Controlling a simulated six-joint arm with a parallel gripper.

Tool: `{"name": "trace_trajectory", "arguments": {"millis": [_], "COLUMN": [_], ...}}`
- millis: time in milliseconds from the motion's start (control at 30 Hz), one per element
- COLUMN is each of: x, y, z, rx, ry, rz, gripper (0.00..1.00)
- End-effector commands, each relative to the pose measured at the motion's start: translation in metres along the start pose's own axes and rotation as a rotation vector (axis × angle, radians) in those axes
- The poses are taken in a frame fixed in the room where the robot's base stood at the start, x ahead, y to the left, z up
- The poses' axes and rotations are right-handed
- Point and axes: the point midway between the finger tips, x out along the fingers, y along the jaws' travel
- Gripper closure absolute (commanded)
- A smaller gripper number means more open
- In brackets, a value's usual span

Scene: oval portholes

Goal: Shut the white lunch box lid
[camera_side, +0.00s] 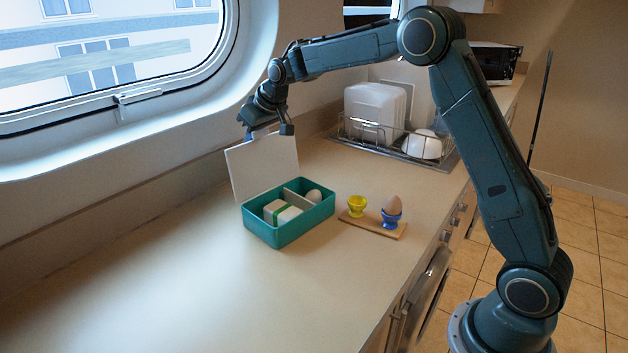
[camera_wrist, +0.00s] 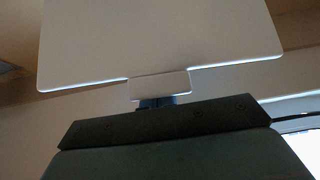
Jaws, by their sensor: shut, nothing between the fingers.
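The lunch box (camera_side: 290,232) has a teal body and sits on the counter. Its white lid (camera_side: 262,166) is open and stands nearly upright along the box's left back side. A divider splits the inside, with a pale banded block (camera_side: 281,212) on the left and an egg (camera_side: 314,196) at the right. My gripper (camera_side: 268,126) is shut and empty at the lid's top edge; I cannot tell if it touches. In the wrist view, the lid (camera_wrist: 160,45) fills the top, and its small tab lies just beyond the gripper's dark front.
A wooden board (camera_side: 374,228) with a yellow egg cup (camera_side: 356,206) and a blue egg cup (camera_side: 391,219) holding a brown egg stands right of the box. A dish rack (camera_side: 395,145) is behind. The window wall is at the left. The front left counter is clear.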

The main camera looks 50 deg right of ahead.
Motion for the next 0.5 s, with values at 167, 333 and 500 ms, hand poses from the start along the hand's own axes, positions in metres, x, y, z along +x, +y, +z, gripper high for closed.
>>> {"name": "trace_trajectory", "arguments": {"millis": [167,333,500], "x": [-0.004,-0.007,-0.011], "y": [0.000,-0.001,-0.001], "z": [0.005,0.011,0.015], "rx": [0.000,0.000,0.000], "ry": [-0.001,-0.001,0.000], "rz": [0.000,0.000,0.000], "gripper": [1.00,1.00,1.00]}}
